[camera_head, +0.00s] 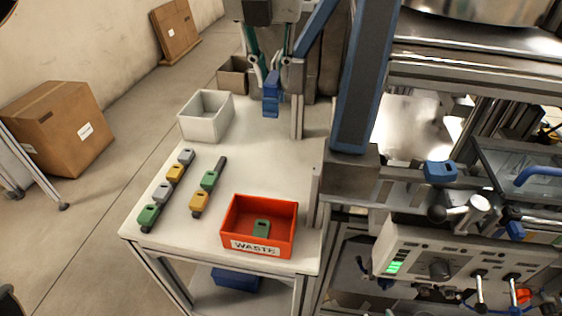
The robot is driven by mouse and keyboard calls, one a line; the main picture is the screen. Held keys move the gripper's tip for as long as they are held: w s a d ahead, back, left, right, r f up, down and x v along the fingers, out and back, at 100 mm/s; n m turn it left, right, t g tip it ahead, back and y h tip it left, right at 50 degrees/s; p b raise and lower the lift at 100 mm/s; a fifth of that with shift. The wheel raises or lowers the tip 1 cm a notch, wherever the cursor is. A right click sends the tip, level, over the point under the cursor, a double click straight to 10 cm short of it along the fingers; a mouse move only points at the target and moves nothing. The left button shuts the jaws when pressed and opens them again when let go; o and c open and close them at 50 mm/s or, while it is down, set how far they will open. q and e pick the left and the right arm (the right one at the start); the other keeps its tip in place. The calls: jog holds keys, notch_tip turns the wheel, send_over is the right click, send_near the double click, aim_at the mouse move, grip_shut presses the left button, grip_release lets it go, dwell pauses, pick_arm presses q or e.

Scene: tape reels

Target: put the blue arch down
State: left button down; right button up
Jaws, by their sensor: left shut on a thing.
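The blue arch (271,98) is at the far end of the white table, held between the fingers of my left gripper (270,72). The gripper comes down from the top of the view and is shut on it. The arch hangs upright near the table's back edge, to the right of a light grey bin. I cannot tell whether its lower end touches the tabletop. My right gripper is not in view.
The white table (262,160) has clear room in its middle. The grey bin (188,122) looks empty. Several coloured pieces lie in two rows at left. A red WASTE bin (283,237) holds a green piece (261,229). A machine stands at right.

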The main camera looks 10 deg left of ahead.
pick_arm(q)
jog(key=shift+w+f, duration=0.15)
notch_tip(320, 180, down, 20)
jog(key=shift+r, duration=0.2)
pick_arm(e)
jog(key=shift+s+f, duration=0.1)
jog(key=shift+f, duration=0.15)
pick_arm(q)
jog(key=shift+f, duration=0.15)
jog(key=c, duration=1.9)
grip_release()
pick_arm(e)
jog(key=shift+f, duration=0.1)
